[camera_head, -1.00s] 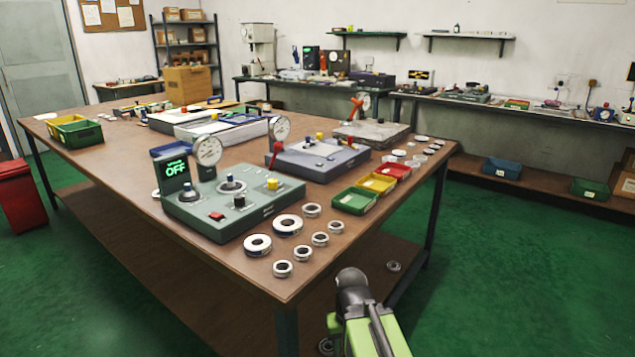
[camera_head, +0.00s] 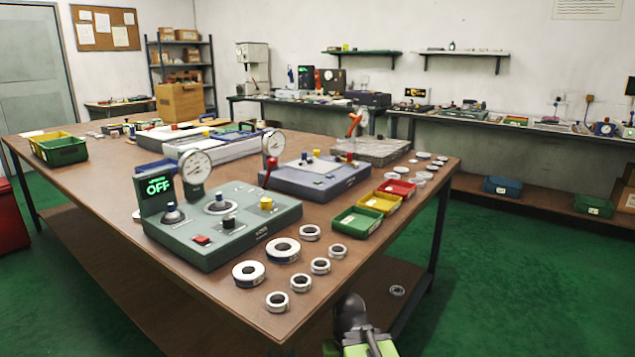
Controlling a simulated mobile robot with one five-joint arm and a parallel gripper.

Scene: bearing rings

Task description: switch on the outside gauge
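I cannot tell which is the outside gauge. My gripper (camera_head: 350,310) is low at the bottom, beyond the table's front edge, apart from both units; its fingers cannot be made out.
Several bearing rings (camera_head: 283,249) lie right of the green unit by the table's edge. Green (camera_head: 358,221), yellow (camera_head: 379,202) and red (camera_head: 397,189) trays stand to their right. Green floor (camera_head: 510,270) is open at the right.

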